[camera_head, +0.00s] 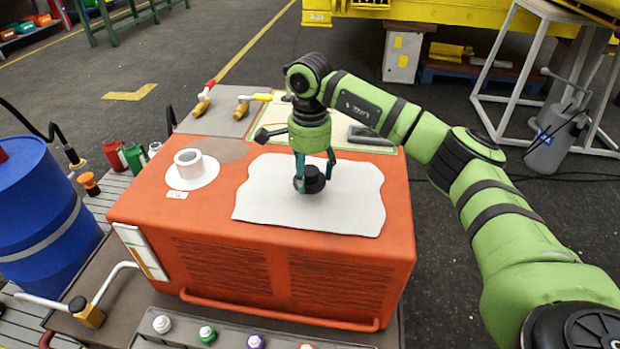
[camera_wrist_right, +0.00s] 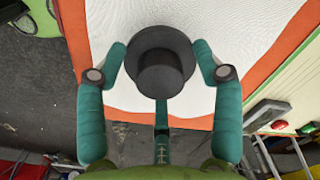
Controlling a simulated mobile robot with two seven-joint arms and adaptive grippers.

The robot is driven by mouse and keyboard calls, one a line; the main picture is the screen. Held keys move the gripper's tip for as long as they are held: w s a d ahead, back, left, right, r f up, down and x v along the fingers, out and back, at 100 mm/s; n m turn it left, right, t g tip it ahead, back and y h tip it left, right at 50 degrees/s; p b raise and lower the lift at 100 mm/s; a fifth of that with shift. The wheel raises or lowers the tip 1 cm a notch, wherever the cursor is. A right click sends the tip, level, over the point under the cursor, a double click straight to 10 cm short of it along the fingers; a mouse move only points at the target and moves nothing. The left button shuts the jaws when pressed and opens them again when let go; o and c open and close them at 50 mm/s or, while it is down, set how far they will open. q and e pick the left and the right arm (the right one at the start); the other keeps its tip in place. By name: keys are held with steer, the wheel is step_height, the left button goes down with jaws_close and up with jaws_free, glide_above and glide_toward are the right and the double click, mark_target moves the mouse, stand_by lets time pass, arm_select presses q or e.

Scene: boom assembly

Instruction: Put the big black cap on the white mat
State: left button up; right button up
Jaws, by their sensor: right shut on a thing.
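The big black cap (camera_head: 312,180) is between the fingers of my right gripper (camera_head: 314,178), over the white mat (camera_head: 350,205) on top of the orange cabinet. My right gripper points down and is shut on the cap. In the right wrist view the cap (camera_wrist_right: 162,62) sits between the teal fingers, with the white mat (camera_wrist_right: 225,20) behind it. The cap is at or just above the mat; I cannot tell if it touches. My left gripper is not in view.
The orange cabinet (camera_head: 150,210) also carries a white ring on a round pad (camera_head: 190,168) at left and tools on a grey board (camera_head: 215,125) at the back. A blue barrel (camera_head: 40,215) stands at left. Small caps sit in a front rack (camera_head: 180,335).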

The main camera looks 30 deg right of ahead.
step_height(320, 180, down, 2)
steer(key=shift+f, duration=0.1)
steer(key=shift+f, duration=0.15)
